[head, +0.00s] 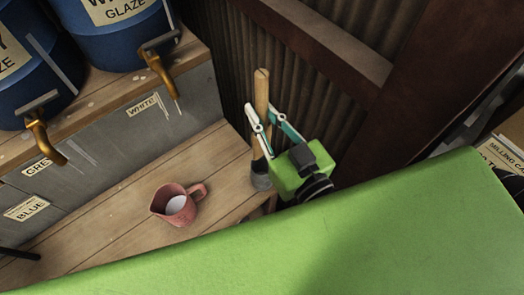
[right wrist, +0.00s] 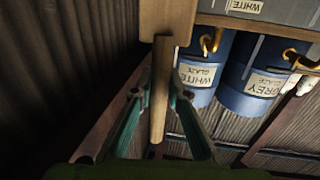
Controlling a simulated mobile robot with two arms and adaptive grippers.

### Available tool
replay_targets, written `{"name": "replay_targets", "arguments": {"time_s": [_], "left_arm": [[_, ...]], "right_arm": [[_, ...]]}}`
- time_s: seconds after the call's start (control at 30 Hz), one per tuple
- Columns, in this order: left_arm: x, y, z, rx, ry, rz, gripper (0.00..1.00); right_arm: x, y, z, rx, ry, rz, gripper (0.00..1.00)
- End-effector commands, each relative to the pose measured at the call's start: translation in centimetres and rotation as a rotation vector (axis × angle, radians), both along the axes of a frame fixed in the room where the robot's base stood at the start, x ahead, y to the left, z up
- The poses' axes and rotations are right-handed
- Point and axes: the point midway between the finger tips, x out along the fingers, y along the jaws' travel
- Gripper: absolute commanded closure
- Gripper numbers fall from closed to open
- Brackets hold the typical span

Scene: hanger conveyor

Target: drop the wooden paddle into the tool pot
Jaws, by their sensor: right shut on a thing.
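My right gripper (head: 261,110) is shut on the wooden paddle (head: 262,84), gripping its shaft near the corrugated wall. The paddle stands nearly upright in the head view. In the right wrist view the paddle (right wrist: 159,110) runs between the fingers (right wrist: 160,90), and its broader part is at the top edge. A dark grey pot (head: 261,182) stands at the right end of the wooden bench, below the gripper. The paddle's lower part meets the pot in the head view; I cannot tell whether it is inside or in front. My left gripper is out of view.
A pink jug (head: 177,204) with pale contents stands on the wooden bench (head: 110,205), left of the pot. Blue glaze drums (head: 110,35) with brass taps (head: 160,75) sit on a higher shelf at left. A rusty post (head: 425,75) stands right of the gripper.

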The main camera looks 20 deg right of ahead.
Motion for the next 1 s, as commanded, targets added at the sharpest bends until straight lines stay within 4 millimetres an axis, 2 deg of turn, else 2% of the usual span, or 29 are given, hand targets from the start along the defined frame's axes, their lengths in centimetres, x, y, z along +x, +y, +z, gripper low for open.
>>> {"name": "replay_targets", "arguments": {"time_s": [0.03, 0.1, 0.33, 0.57, 0.8, 1.0], "left_arm": [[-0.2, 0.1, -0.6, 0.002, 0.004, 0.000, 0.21], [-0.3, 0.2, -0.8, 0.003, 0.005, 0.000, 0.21], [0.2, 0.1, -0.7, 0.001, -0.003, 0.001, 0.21], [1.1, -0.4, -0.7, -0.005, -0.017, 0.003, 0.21], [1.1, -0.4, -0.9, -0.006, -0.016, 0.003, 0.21], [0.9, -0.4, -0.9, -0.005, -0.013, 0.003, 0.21]], "right_arm": [[0.0, 0.0, -2.1, -0.002, 0.007, 0.002, 1.00], [0.0, 0.0, -3.9, -0.004, 0.005, 0.001, 1.00], [0.0, 0.0, -9.1, -0.002, 0.003, 0.000, 1.00], [0.0, -0.1, -11.2, -0.001, 0.000, -0.001, 1.00], [0.0, -0.1, -14.5, -0.001, 0.001, -0.001, 1.00], [0.0, -0.1, -14.8, -0.001, -0.002, -0.001, 1.00]]}}
